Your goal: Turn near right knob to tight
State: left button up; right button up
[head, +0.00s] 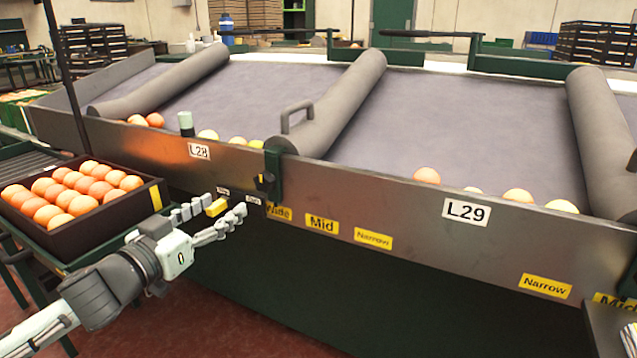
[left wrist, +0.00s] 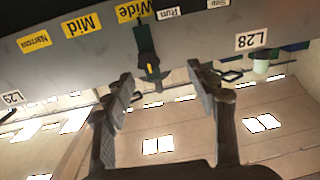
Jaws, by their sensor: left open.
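A dark knob with a yellow mark (head: 265,183) sits on a green bracket at the front edge of the sorting table, right of the L28 label. It also shows in the left wrist view (left wrist: 148,65), beyond the fingers. My left gripper (head: 224,207) is open, below and left of this knob, and apart from it. Its fingers (left wrist: 164,88) show spread in the left wrist view. A small yellow piece (head: 216,207) shows between the fingers; I cannot tell what it is. My right gripper is not in view.
Yellow labels Wide (head: 279,212), Mid (head: 322,224) and Narrow (head: 373,239) are on the table's front panel. A grey roller with a handle (head: 297,115) rises above the knob. A crate of oranges (head: 100,222) stands at the left. Several fruits lie along the table's front edge.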

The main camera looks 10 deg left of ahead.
aim_at(261, 181)
pick_arm(q)
jog(key=shift+m+h, duration=0.3)
jog(key=shift+h, duration=0.2)
jog(key=shift+s+d+r+p+x, duration=0.1)
jog(key=shift+d+r+p+x, duration=0.15)
jog(key=shift+x, duration=1.3)
jog(key=shift+s+d+r+p+x, duration=0.1)
jog(key=shift+d+r+x, duration=0.2)
jog(key=shift+x, duration=1.3)
jog(key=shift+s+d+r+p+x, duration=0.15)
jog(key=shift+d+x, duration=0.2)
jog(key=shift+x, duration=1.2)
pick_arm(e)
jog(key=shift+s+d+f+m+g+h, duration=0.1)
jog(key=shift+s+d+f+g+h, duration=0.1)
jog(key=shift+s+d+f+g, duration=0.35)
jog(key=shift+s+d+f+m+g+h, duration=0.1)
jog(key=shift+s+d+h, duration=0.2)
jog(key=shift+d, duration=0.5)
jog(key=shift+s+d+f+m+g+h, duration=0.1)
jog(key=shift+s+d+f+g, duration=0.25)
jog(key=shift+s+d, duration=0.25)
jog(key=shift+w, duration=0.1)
pick_arm(q)
jog(key=c, duration=1.2)
